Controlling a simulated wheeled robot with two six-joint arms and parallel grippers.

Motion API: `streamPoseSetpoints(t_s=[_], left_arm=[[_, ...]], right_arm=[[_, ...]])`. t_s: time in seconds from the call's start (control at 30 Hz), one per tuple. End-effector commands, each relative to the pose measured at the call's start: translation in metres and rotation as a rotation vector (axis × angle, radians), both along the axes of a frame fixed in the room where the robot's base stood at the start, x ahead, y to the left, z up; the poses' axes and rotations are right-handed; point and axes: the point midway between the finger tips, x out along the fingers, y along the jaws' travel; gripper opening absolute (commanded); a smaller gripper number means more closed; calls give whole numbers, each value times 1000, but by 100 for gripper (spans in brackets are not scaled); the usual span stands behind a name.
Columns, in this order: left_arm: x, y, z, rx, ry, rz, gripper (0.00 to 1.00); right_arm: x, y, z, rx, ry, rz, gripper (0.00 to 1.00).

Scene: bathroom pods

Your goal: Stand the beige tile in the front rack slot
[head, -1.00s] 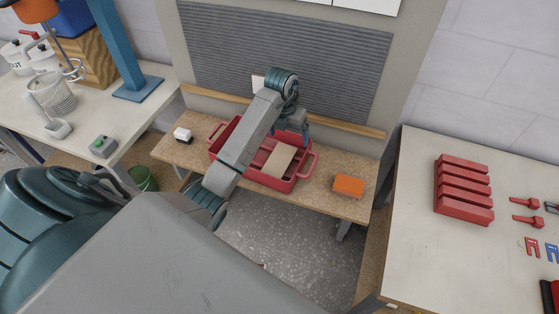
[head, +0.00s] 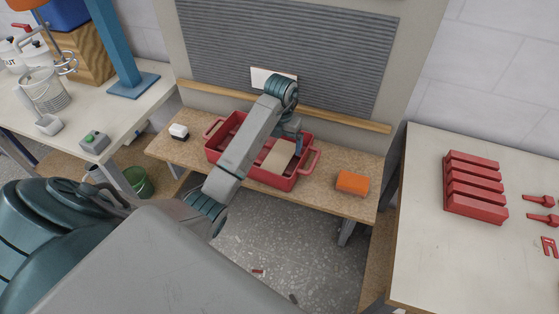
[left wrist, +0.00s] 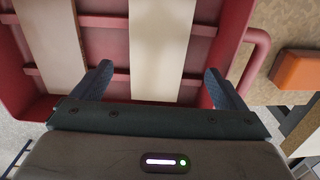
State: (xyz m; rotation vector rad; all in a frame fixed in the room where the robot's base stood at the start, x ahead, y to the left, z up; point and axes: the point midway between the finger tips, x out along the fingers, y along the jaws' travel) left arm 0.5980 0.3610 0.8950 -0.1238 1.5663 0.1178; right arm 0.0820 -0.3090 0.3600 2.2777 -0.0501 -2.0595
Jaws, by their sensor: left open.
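The beige tile (head: 279,157) lies in a red tray (head: 312,160) on the low wooden bench. My left gripper (head: 297,143) is over the tray at this tile. In the left wrist view the tile (left wrist: 162,45) runs between the two spread fingers of the left gripper (left wrist: 158,85), with a gap on each side. The gripper is open and holds nothing. A second pale tile (left wrist: 50,45) lies to the left in the tray. A red ridged rack (head: 476,190) with several slots sits on the right table. My right gripper is not in view.
An orange block (head: 352,182) and a small white-and-black object (head: 179,132) stand on the bench beside the tray. A grey ribbed panel (head: 340,50) with a white tile (head: 273,78) is behind.

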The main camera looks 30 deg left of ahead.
Motion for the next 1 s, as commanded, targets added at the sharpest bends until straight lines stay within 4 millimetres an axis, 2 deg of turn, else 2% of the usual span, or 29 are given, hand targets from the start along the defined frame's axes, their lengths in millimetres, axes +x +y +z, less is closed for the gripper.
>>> streamPoseSetpoints(t_s=[0.03, 0.23, 0.53, 0.57, 0.8, 0.83, 1.0], left_arm=[[-2, 1, -12, 2, 1, 0, 94], [-4, 2, -38, 4, 2, 0, 94], [-4, 2, -41, 4, 2, 0, 94], [-4, 2, -41, 4, 2, 0, 92], [-4, 2, -41, 4, 1, 0, 45], [-4, 2, -41, 4, 1, 0, 40], [-4, 2, -41, 4, 1, 0, 40]], right_arm=[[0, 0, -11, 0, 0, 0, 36], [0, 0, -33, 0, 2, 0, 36], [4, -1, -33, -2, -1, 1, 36], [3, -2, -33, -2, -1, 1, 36], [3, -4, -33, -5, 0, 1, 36], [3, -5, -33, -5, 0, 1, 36], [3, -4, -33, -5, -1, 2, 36]])
